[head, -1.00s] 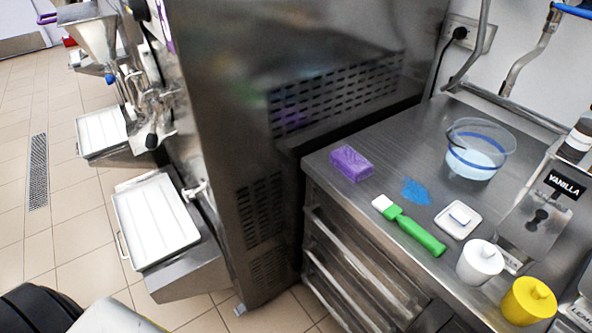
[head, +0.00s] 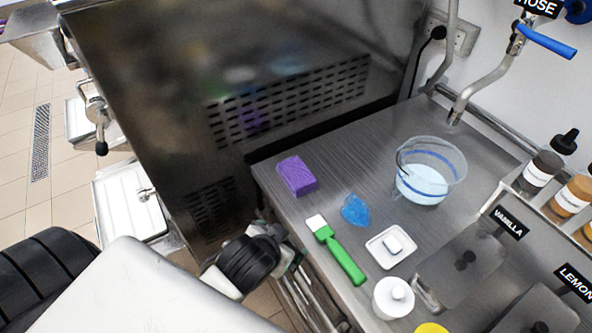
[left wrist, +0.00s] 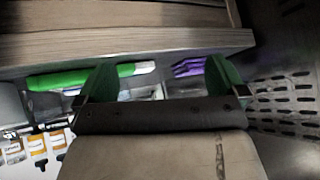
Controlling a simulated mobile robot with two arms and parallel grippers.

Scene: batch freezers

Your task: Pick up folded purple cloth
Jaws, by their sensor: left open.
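The folded purple cloth (head: 297,176) lies on the steel counter (head: 335,150), near its left front corner. In the left wrist view, part of a purple thing (left wrist: 188,67) shows between the fingers, beyond the counter edge. My left gripper (head: 294,262) is low beside the counter's front edge, apart from the cloth and nearer to me. In the left wrist view its two green fingers (left wrist: 158,82) are spread, with nothing held between them. My right gripper is not in view.
A green-handled brush (head: 345,256), a blue cloth or patch (head: 355,210) and a white dish (head: 391,247) lie right of the purple cloth. A clear bucket (head: 428,180) stands farther back. A steel machine (head: 150,100) stands close on the left.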

